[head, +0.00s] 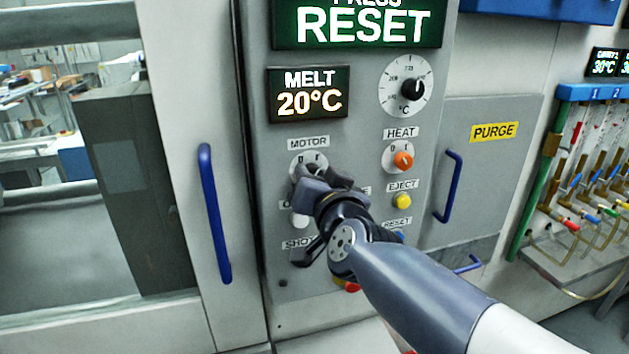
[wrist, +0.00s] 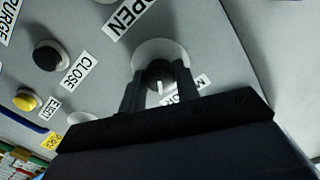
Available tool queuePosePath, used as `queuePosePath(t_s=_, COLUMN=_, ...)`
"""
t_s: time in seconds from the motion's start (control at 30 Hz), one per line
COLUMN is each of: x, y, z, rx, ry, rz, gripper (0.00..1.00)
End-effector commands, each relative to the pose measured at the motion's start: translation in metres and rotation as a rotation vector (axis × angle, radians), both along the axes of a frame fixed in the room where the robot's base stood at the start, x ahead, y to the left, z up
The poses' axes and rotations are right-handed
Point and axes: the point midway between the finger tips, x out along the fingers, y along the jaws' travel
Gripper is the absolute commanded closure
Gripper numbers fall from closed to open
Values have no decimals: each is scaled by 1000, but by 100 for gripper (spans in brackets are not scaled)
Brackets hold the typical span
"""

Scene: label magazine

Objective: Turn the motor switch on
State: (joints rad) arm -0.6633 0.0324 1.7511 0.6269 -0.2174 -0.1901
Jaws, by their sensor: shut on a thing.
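The motor switch is a dark knob on a white round plate (head: 297,163), under the MOTOR label on the grey panel, left of the HEAT switch. My gripper (head: 308,174) reaches it from the lower right and hides most of the knob and its pointer in the head view. In the wrist view the dark knob (wrist: 159,72) with a white pointer line sits between the two fingers of my gripper (wrist: 160,84). The fingers are shut on it from both sides. Its setting is hard to read.
The HEAT switch (head: 403,160) has an orange knob. A yellow EJECT button (head: 402,201) is below it, and a white button (head: 299,219) is just below my gripper. Blue handles stand on the left door (head: 213,215) and the PURGE door (head: 448,186). A screen (head: 360,25) reads RESET.

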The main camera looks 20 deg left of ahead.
Motion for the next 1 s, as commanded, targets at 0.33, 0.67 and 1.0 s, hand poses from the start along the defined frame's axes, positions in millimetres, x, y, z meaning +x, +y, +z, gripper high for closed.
queuePosePath(t_s=0.33, x=0, y=0, z=-1, rx=27, ry=20, rz=0, gripper=92)
queuePosePath(t_s=0.67, x=0, y=0, z=-1, rx=26, ry=20, rz=1, gripper=62)
queuePosePath(t_s=1.0, x=0, y=0, z=0, rx=26, ry=17, rz=0, gripper=48)
